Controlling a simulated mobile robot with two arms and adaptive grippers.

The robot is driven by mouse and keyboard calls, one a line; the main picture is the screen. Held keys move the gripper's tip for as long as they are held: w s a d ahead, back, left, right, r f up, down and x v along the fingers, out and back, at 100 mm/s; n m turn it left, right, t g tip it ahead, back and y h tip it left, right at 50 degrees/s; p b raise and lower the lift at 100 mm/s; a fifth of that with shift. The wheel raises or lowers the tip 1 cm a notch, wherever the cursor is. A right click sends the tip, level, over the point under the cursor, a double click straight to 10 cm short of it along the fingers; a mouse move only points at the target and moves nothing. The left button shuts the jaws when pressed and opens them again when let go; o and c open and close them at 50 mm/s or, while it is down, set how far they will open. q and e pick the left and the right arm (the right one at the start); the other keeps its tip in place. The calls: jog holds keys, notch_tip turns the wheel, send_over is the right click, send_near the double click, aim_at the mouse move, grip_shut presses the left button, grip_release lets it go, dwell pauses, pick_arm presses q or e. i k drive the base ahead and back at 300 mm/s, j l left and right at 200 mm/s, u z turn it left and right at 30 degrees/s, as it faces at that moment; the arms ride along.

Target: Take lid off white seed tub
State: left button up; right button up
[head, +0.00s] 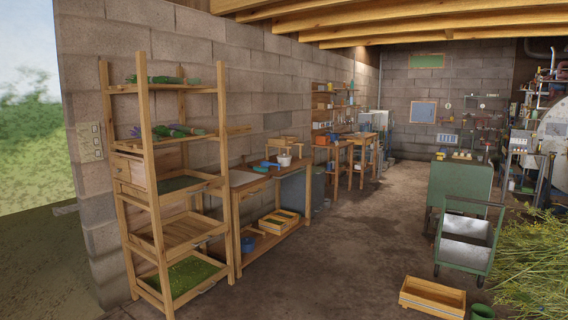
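A small white tub (284,160) stands on the wooden workbench (240,180) against the left block wall, behind the tall shelf. It is too small and far off to tell whether it has a lid on. Neither of my grippers shows in the head view.
A tall wooden shelf (105,120) with drying trays stands at the left, nearer than the workbench. A blue scoop-like thing (268,164) lies next to the tub. A green cart (466,243), a wooden crate (432,298) and cut plants (540,260) are at the right. The middle floor is clear.

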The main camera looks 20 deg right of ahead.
aim_at(284, 162)
jog(key=i+l+z, duration=0.4)
jog(key=i, duration=0.5)
jog(key=i+z, duration=0.4)
jog(key=i, duration=3.2)
jog(key=i+u, duration=0.2)
jog(key=i, duration=0.25)
jog(key=i+l+u, duration=0.2)
jog(key=i, duration=0.25)
jog(key=i+l+u, duration=0.2)
jog(key=i, duration=0.3)
